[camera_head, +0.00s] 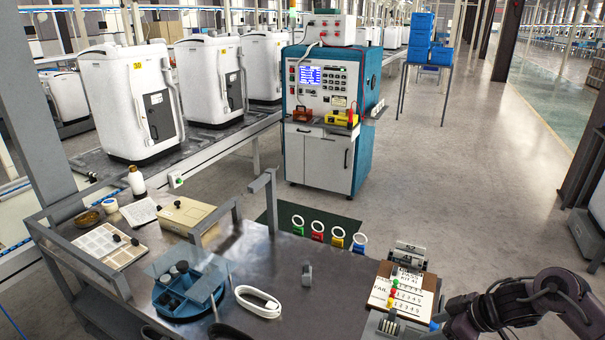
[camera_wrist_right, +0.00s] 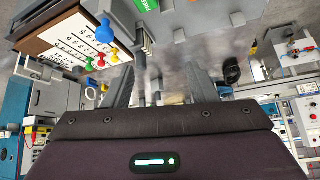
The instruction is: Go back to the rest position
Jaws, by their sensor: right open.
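My right arm (camera_head: 520,303) comes in from the lower right in the head view, beside the right end of the grey worktable (camera_head: 330,318). In the right wrist view my right gripper (camera_wrist_right: 160,88) has two dark fingers spread apart, with nothing seen between them. A board with a white numbered sheet and coloured pins (camera_wrist_right: 88,42) shows at the upper left there, beyond the fingers. I cannot make out my left gripper in the head view.
On the worktable are a blue round tray (camera_head: 175,305), a coiled white cable (camera_head: 258,301), a beige box (camera_head: 186,215) and a numbered board (camera_head: 405,290). A test cabinet (camera_head: 325,155) and several white appliances stand behind. The floor (camera_head: 470,190) at the right is clear.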

